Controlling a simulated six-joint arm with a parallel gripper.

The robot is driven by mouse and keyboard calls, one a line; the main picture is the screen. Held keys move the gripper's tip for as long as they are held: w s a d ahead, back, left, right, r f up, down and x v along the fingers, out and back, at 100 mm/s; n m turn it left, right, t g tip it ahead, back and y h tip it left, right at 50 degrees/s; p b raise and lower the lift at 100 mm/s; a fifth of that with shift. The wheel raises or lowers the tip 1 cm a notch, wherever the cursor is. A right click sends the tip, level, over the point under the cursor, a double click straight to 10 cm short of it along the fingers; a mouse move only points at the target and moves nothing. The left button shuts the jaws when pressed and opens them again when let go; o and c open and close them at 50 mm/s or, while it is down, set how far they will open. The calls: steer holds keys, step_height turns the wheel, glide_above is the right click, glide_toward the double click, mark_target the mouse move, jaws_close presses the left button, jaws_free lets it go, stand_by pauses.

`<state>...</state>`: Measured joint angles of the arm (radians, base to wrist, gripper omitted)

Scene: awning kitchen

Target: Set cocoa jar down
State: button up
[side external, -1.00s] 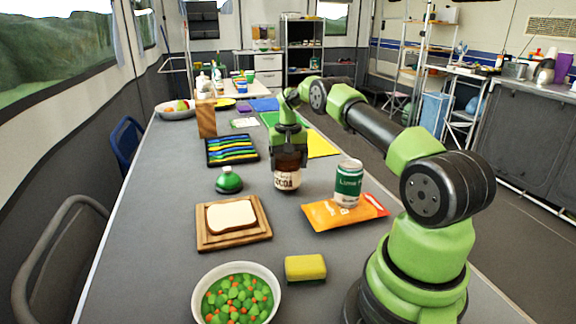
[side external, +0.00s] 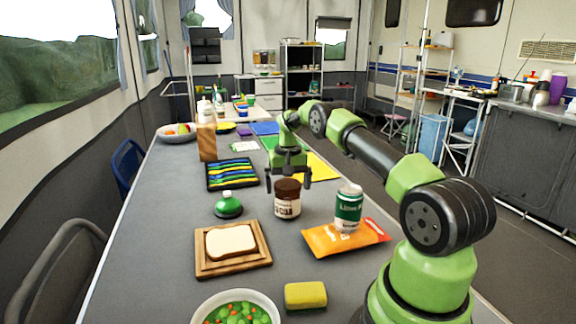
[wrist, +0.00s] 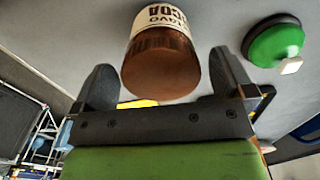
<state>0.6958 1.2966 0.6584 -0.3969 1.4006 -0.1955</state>
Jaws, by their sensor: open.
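The cocoa jar (side external: 287,200), with a brown lid and a pale label, stands upright on the grey table (side external: 160,235). In the side view my gripper (side external: 289,184) is just behind the jar, with its fingers spread on either side and apart from it. In the wrist view the jar (wrist: 161,52) shows beyond the open fingers of my gripper (wrist: 165,82). Nothing is held. The jar's far side is hidden in the side view.
A green can (side external: 348,210) and an orange packet (side external: 322,240) are on the right. A bread board (side external: 258,262), yellow sponge (side external: 305,295) and bowl (side external: 202,308) are nearer. A striped tray (side external: 213,184) is behind left.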

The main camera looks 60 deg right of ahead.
step_height(320, 180, up, 10)
steer(key=w+a+r+n+t, duration=0.1)
steer(key=a+r+n+t, duration=0.1)
steer(key=a+r, duration=0.85)
steer(key=s+a+r+n+t, duration=0.2)
steer(key=s+a+r, duration=0.3)
steer(key=a+r, duration=0.3)
steer(key=s+a+f+n+t+y, duration=0.1)
steer(key=s+a+f, duration=0.1)
steer(key=s+a, duration=0.4)
steer(key=s+a+f+n+t+y, duration=0.1)
steer(key=s+a+f+t, duration=0.1)
steer(key=s+a, duration=0.5)
steer(key=s+f, duration=0.1)
steer(key=s, duration=0.2)
steer(key=shift+s, duration=0.2)
